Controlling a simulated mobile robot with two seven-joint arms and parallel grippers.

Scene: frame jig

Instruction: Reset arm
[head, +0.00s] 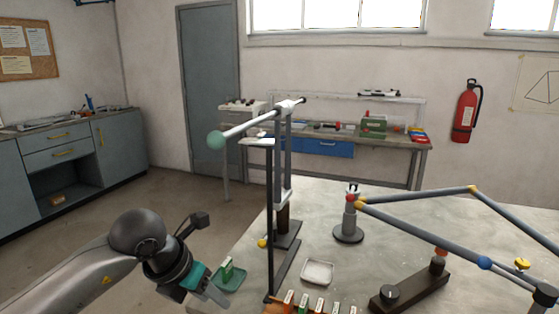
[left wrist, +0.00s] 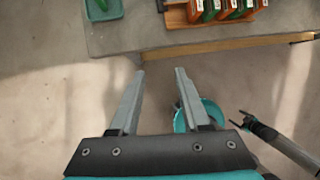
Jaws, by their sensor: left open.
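My left arm comes in from the lower left of the head view. Its gripper (head: 207,291) is beside the near left corner of the table, near a small green tray (head: 232,284). In the left wrist view the two fingers of the gripper (left wrist: 160,72) are apart with nothing between them. They point toward the table edge, with floor seen below. My right gripper is not seen in the head view.
The pale table (head: 335,215) holds a dark stand (head: 270,220), a white dish (head: 317,272), a rod frame (head: 420,230) and a block row (left wrist: 218,10). A teal bucket (left wrist: 181,120) and a dark claw-ended tool (left wrist: 265,132) show below the table edge.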

